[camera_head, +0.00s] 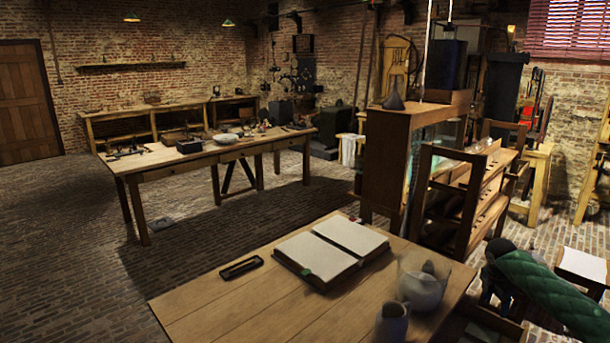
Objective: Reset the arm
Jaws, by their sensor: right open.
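My right arm (556,290), with a green quilted cover, comes in from the lower right. My right gripper (490,290) is dark and open, just off the right edge of the near wooden table (215,305). I see nothing held in it, though its fingers are small and dark here. The glass jar (423,265) with a grey rounded object (423,290) stands on the table to the left of the gripper, apart from it. A grey pot (391,325) stands at the table's front, cut off by the bottom of the view. My left gripper is not in view.
An open book (333,250) and a small dark tray (241,268) lie on the near table, whose left part is clear. A wooden rack (450,210) stands close behind its right corner. A long workbench (160,158) with tools stands farther back, across open brick floor.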

